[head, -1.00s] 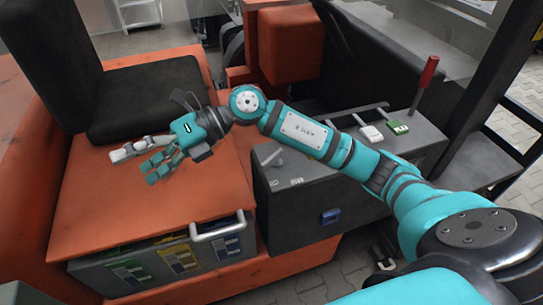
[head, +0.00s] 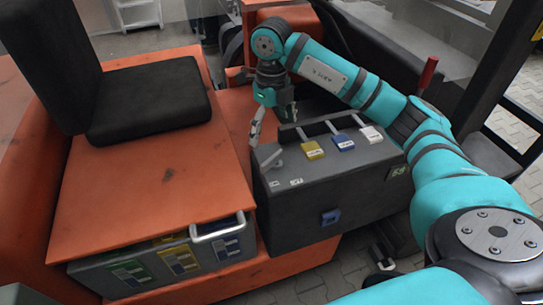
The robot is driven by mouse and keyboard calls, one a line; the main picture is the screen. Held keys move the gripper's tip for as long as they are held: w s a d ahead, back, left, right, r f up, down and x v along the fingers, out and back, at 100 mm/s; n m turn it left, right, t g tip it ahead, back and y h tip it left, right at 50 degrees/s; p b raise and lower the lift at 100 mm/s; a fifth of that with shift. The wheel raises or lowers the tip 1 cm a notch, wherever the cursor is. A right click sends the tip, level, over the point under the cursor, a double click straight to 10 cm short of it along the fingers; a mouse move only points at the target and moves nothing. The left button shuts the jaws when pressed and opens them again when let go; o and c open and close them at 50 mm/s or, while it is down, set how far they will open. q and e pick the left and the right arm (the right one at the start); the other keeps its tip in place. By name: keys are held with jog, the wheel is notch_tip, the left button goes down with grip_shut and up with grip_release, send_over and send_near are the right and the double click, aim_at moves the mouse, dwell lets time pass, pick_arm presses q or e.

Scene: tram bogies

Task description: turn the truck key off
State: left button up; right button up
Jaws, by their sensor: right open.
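The grey console box (head: 330,190) stands right of the orange seat base. A small light-grey handle-like piece (head: 271,160), which may be the truck key, sits on its top left corner above two small white labels. My right gripper (head: 272,125) is open and points down just behind and above that piece. One pale finger hangs close to it, and I cannot tell whether they touch. Nothing shows between the fingers. My left gripper is not in view.
Levers with a yellow tag (head: 312,150), a blue tag (head: 343,142) and a white tag (head: 371,135) stand on the console. A red-handled lever (head: 427,74) rises behind. A black seat (head: 150,100) and a silver handle (head: 217,228) are at left.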

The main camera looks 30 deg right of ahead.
aim_at(272, 157)
notch_tip(272, 157, down, 11)
jog(key=shift+p, duration=1.15)
jog(key=c, duration=1)
